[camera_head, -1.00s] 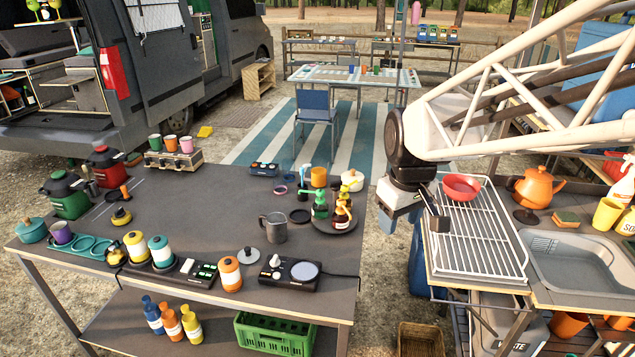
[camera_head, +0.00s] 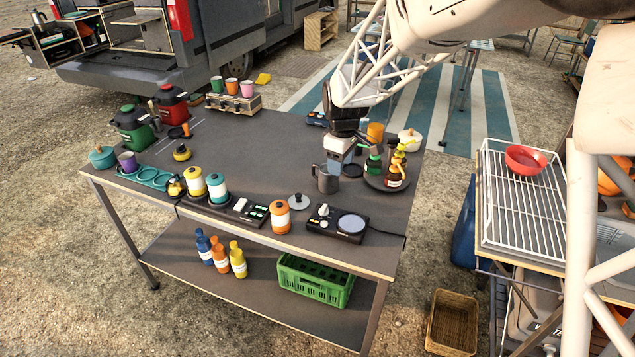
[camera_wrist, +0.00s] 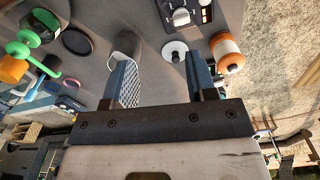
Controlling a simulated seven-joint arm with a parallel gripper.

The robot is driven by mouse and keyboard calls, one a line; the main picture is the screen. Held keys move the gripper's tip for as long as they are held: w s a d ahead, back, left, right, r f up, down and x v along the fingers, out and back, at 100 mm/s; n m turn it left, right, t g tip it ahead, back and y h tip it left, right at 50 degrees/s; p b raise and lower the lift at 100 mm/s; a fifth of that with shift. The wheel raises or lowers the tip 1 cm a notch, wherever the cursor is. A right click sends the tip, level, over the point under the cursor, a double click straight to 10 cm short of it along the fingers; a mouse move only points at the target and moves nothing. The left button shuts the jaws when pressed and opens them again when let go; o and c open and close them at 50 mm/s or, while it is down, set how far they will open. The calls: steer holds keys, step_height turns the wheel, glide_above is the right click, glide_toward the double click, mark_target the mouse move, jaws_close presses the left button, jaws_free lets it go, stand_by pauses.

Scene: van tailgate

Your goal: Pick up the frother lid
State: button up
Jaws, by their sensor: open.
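In the wrist view the lid (camera_wrist: 175,51) shows beyond my fingertips, between the two fingers and nearer the right one. My gripper (camera_head: 338,163) is over the table by the grey mug (camera_head: 326,180), apart from the lid. In the wrist view my gripper (camera_wrist: 159,60) is open and empty. The mug (camera_wrist: 127,45) is partly hidden behind the left finger there.
A round tray with bottles (camera_head: 386,184) and a dark disc (camera_head: 352,171) are right of the mug. The table's middle, left of the mug, is clear.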

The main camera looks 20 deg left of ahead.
mark_target(299, 194)
steer(key=a+f+n, duration=0.1)
steer(key=a+f, duration=0.2)
steer(key=a, duration=0.1)
steer(key=a+f+n, duration=0.1)
steer(key=a+f, duration=0.1)
steer(key=a, duration=0.2)
steer(key=w+a+f+n, duration=0.1)
steer(key=a+f, duration=0.2)
steer(key=a, duration=0.1)
steer(key=shift+a+f+g, duration=0.25)
steer(key=shift+f+g, duration=0.05)
steer(key=shift+s, duration=0.1)
steer(key=shift+f, duration=1.25)
steer(key=shift+s+a+f, duration=0.1)
steer(key=shift+f, duration=1.25)
steer(key=shift+s+a+f, duration=0.1)
steer(key=shift+f, duration=1.2)
steer(key=shift+w, duration=0.1)
jaws_close()
